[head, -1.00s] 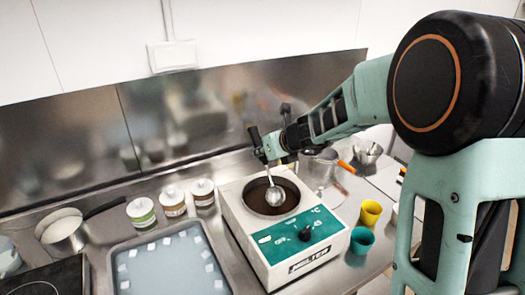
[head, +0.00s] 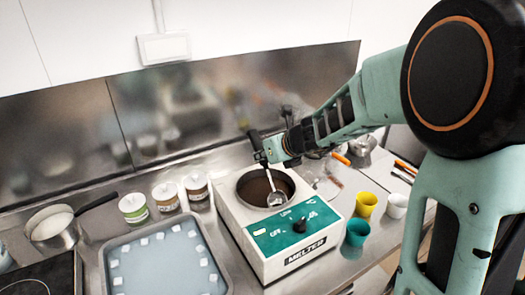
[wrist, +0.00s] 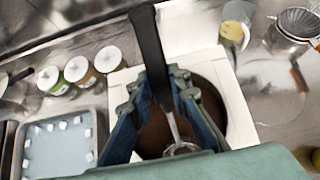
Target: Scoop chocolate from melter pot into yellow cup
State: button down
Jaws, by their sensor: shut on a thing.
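The melter (head: 293,233) is a white box with a teal front panel and a round pot holding brown chocolate (head: 253,187). My gripper (head: 268,152) is above the pot, shut on the black handle of a ladle (head: 275,194). The ladle's metal bowl hangs down inside the pot opening; whether it touches the chocolate I cannot tell. In the wrist view the black handle (wrist: 149,45) is between the fingers and the bowl is partly hidden. The yellow cup (head: 367,204) stands upright right of the melter, behind a teal cup (head: 357,232).
A white cup (head: 397,206) stands right of the yellow cup. A tray (head: 110,270) with white cubes lies left of the melter, with several lidded jars (head: 165,198) behind it. A saucepan (head: 55,229) is at far left. A steel wall (head: 200,120) stands behind.

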aim_at(253, 133)
jog(key=shift+w+a+f+g+p, duration=0.25)
jog(key=shift+w+g+p, duration=0.1)
jog(key=shift+p, duration=1.65)
jog(key=shift+w+a+f+g+h+p, duration=0.4)
jog(key=shift+h+p, duration=0.1)
jog(key=shift+p, duration=0.5)
jog(key=shift+w+f, duration=0.1)
jog(key=shift+f, duration=0.3)
jog(key=shift+g+h, duration=0.7)
jog(key=shift+g, duration=0.25)
jog(key=shift+w+a+r, duration=0.25)
jog(key=shift+w+r, duration=0.2)
jog(key=shift+r, duration=0.25)
jog(key=shift+w+a+r, duration=0.3)
jog(key=shift+w+r, duration=0.1)
jog(key=shift+r, duration=0.35)
jog(key=shift+w+a+r, duration=0.25)
jog(key=shift+w+r, duration=0.2)
jog(key=shift+r, duration=0.25)
jog(key=shift+w+a+f+g+h, duration=0.15)
jog(key=shift+w+a+g+h, duration=0.35)
jog(key=shift+w+g, duration=0.2)
jog(key=shift+w+a+g+h, duration=0.35)
jog(key=shift+w+g+h, duration=0.15)
jog(key=shift+w+g, duration=0.25)
